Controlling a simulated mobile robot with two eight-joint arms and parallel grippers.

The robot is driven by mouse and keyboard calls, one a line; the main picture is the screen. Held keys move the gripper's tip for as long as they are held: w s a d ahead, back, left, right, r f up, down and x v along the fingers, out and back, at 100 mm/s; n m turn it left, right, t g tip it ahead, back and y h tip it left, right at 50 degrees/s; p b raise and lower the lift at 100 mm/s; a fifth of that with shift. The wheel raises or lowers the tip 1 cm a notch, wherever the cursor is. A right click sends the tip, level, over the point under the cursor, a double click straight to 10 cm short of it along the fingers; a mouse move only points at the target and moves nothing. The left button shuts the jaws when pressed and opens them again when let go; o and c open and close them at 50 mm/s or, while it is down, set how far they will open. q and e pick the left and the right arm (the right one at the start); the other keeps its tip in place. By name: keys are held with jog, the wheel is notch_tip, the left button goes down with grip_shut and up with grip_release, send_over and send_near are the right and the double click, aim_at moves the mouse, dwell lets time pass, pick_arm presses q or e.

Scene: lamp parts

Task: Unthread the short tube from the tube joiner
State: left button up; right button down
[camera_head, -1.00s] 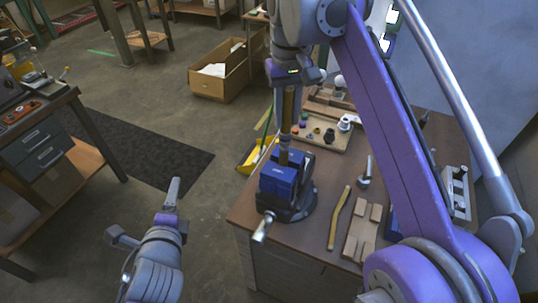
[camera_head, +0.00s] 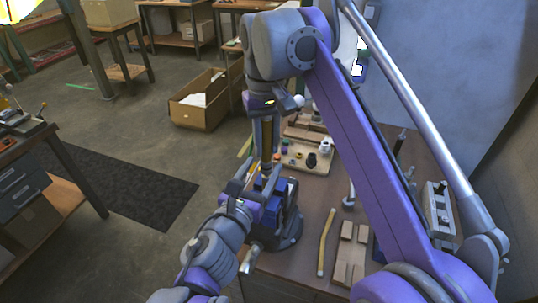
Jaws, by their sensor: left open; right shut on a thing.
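A brass-coloured tube (camera_head: 267,134), likely the short tube, stands upright above the blue vise (camera_head: 289,212) on the table. My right gripper (camera_head: 266,148) comes down from above and is shut on this tube. A darker section at the tube's lower end (camera_head: 266,168) may be the tube joiner; it is small and partly hidden, so I cannot tell where the two meet. My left gripper (camera_head: 255,178) is open beside the top of the vise, its fingers near the tube's lower end. I cannot tell whether they touch it.
A pale board (camera_head: 305,158) with several small parts lies behind the vise. A cardboard box (camera_head: 203,103) is on the floor behind.

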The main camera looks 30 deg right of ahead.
pick_arm(q)
jog(key=x, duration=0.6)
jog(key=shift+w+d, duration=0.15)
jog(key=shift+w, duration=0.1)
grip_shut()
pick_arm(e)
jog(key=c, duration=1.2)
grip_release()
jog(key=shift+c, duration=0.2)
grip_shut()
jog(key=n, duration=0.4)
jog(key=shift+n, duration=1.4)
